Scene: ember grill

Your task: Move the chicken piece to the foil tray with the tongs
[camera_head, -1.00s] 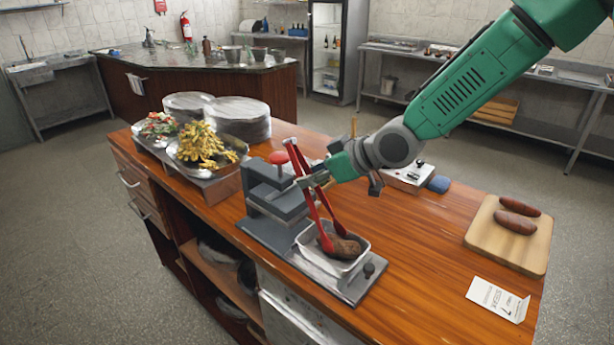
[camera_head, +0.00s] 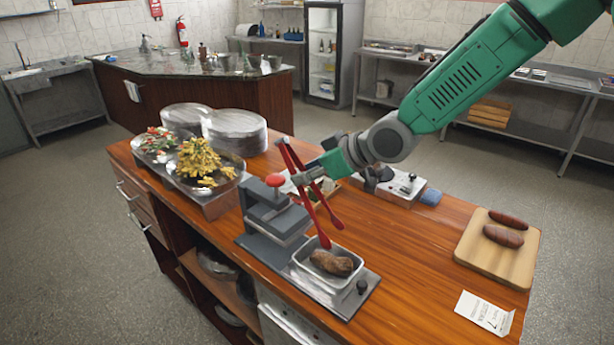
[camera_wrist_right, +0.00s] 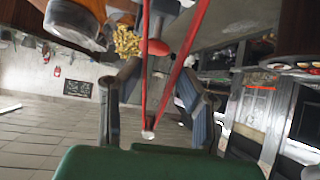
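The brown chicken piece (camera_head: 332,263) lies in the foil tray (camera_head: 349,275), which sits on a grey metal stand on the wooden counter. My right gripper (camera_head: 308,177) is shut on the red tongs (camera_head: 318,197) and holds them above the tray. The tong tips are spread apart, with nothing between them, above the tray's back side and clear of the piece. In the right wrist view the tongs (camera_wrist_right: 148,75) run between the fingers of my right gripper (camera_wrist_right: 160,85). My left gripper is not in view.
A grey press with a red knob (camera_head: 275,180) stands just left of the tray. A cutting board (camera_head: 490,262) with two sausages is at the right. A white card (camera_head: 484,312) lies in front of it. Food platters (camera_head: 208,203) are at the left. The counter's middle right is clear.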

